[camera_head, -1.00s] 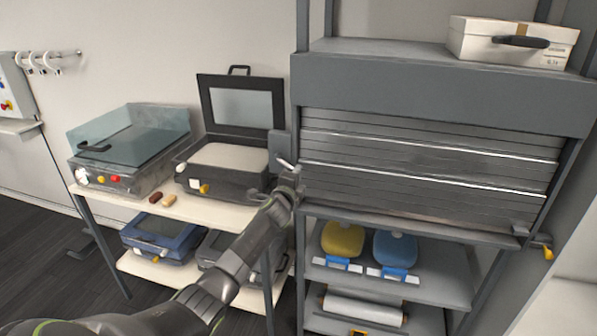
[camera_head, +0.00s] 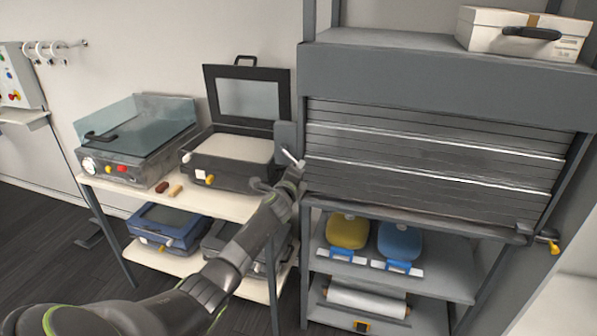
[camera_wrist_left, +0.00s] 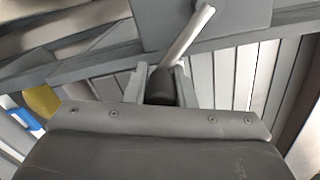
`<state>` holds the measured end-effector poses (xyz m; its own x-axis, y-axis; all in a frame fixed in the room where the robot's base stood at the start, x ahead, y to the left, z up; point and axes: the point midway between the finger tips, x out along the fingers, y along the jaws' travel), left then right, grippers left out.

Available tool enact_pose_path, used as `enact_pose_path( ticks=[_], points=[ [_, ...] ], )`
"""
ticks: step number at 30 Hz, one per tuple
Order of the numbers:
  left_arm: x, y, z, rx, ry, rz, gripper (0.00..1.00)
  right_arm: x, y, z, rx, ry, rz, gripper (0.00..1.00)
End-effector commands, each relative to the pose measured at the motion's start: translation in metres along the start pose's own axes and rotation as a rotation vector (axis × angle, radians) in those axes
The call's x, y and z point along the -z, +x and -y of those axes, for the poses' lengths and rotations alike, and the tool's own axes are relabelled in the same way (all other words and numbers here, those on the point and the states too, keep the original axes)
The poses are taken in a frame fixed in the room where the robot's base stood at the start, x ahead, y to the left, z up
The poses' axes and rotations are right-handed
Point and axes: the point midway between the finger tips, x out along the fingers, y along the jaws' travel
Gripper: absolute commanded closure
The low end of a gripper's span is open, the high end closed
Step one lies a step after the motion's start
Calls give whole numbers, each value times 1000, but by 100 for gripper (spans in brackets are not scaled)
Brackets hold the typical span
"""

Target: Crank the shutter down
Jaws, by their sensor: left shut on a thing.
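The slatted grey shutter (camera_head: 430,160) hangs in the upper part of the rack, its lower edge just above a shelf that holds two bags. The crank sits on the rack's left post, with a grey box (camera_head: 286,140) and a light metal arm (camera_head: 291,156). My left gripper (camera_head: 292,180) is at the crank, and in the left wrist view (camera_wrist_left: 160,85) its two fingers are shut around the dark grip (camera_wrist_left: 160,88) at the end of the crank arm (camera_wrist_left: 188,38). My right gripper is not in view.
A white case (camera_head: 522,34) stands on top of the rack. A yellow bag (camera_head: 347,231) and a blue bag (camera_head: 400,242) sit below the shutter. A table (camera_head: 232,206) with an open black press (camera_head: 232,150) stands close on the left. A yellow-tipped latch (camera_head: 547,244) is at lower right.

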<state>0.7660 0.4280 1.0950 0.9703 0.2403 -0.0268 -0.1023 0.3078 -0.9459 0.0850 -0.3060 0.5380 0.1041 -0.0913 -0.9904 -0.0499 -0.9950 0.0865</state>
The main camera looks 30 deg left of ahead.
Motion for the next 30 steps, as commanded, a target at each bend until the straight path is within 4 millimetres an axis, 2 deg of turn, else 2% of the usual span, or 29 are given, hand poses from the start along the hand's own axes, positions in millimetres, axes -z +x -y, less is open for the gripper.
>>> enact_pose_path(
  ticks=[1,6,14,19,30],
  points=[
    [0,-1,-8,-16,-5,3,74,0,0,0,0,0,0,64],
    [0,-1,-5,-10,-4,2,55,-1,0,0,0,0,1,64],
    [0,-1,-2,-4,-2,1,55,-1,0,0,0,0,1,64],
    [0,-9,-1,-2,-2,0,55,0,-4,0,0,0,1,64],
    [0,-60,-1,-4,-4,0,55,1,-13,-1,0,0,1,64]
  ],
)
